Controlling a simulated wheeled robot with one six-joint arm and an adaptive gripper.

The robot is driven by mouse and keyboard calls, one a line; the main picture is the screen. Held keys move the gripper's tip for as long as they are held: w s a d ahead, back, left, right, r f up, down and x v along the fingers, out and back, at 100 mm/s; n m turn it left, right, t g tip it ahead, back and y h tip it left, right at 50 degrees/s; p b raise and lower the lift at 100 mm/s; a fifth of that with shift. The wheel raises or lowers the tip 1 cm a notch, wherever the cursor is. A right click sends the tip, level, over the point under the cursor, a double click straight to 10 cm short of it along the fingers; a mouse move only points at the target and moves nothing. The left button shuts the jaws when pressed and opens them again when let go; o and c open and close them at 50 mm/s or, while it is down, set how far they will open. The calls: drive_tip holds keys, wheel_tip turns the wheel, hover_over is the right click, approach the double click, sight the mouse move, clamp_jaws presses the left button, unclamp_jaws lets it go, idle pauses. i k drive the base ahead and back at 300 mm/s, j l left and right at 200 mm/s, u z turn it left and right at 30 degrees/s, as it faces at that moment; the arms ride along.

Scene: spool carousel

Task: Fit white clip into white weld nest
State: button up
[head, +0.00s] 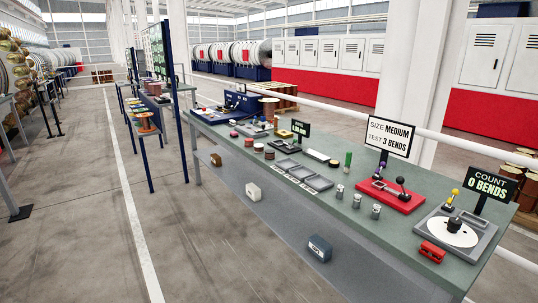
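I cannot pick out a white clip for certain at this size. I also cannot tell which fixture is the white weld nest. A row of shallow grey trays (318,183) with small pale labels lies on the green bench top (330,205). A pale block (253,191) sits on the lower grey shelf. My gripper is not in view.
A red fixture (390,197) with levers, small metal cylinders (357,201), a red block (432,252) and signs (390,137) crowd the bench's near end. A dark blue block (319,248) sits on the lower shelf. The floor (95,210) at left is clear.

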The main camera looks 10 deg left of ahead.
sight(249, 105)
drive_tip(key=i+j+u, duration=0.6)
drive_tip(key=i+u, duration=0.15)
drive_tip(key=i, duration=0.3)
drive_tip(key=i+j+u, duration=0.1)
drive_tip(key=i+u, duration=0.3)
drive_tip(key=i, duration=0.15)
drive_tip(key=i+z, duration=0.1)
drive_tip(key=i, duration=0.5)
drive_tip(key=i+j+z, duration=0.1)
drive_tip(key=i, duration=0.45)
drive_tip(key=i+j+z, duration=0.15)
drive_tip(key=i, duration=0.45)
drive_tip(key=i+j+z, duration=0.3)
drive_tip(key=i+z, duration=0.2)
drive_tip(key=i+j+z, duration=0.45)
drive_tip(key=i+j, duration=0.15)
